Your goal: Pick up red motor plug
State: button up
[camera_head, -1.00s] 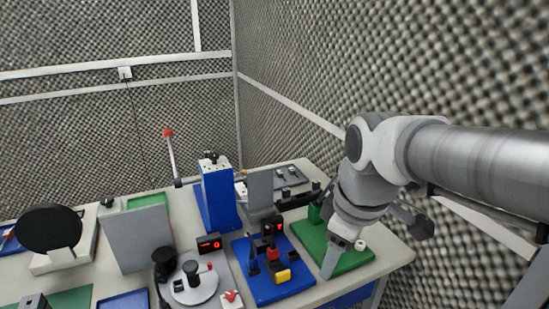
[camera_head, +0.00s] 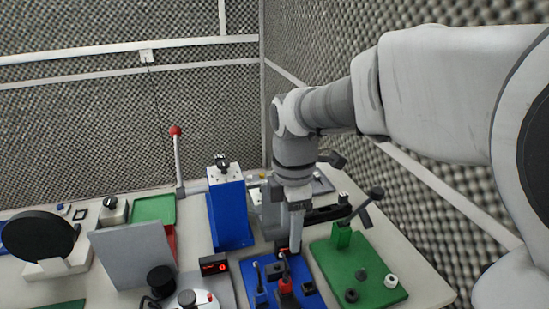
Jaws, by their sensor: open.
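A small red plug (camera_head: 285,285) stands upright among dark parts on a blue board (camera_head: 317,300) at the bottom middle. I take it for the red motor plug. My gripper (camera_head: 296,248) points down above the back of the blue board, just behind and slightly right of the red plug as pictured. It is open and looks empty, apart from the plug. The fingers are seen nearly edge-on, so the gap between them is hard to see. The board's front edge is cut off by the frame.
A green board (camera_head: 325,262) with black and white knobs lies to the right. A tall blue block (camera_head: 229,213), a red digital display (camera_head: 213,265) and a grey upright panel (camera_head: 134,255) stand to the left. A red-topped lever (camera_head: 176,131) rises behind.

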aim_at(286, 275)
jog(key=shift+n, duration=0.4)
jog(key=f, duration=0.4)
jog(key=f+b, duration=0.1)
jog(key=f, duration=0.3)
jog(key=w+f, duration=0.1)
jog(key=f, duration=0.3)
jog(key=shift+a+f+b, duration=0.25)
jog(key=shift+a+b, duration=0.05)
jog(key=shift+b, duration=0.05)
jog(key=shift+s+f+b, duration=0.15)
jog(key=shift+f, duration=1.2)
jog(key=shift+s+f+b, duration=0.1)
jog(key=shift+f+b, duration=0.05)
jog(key=shift+f, duration=1.15)
jog(key=shift+c, duration=0.3)
grip_shut()
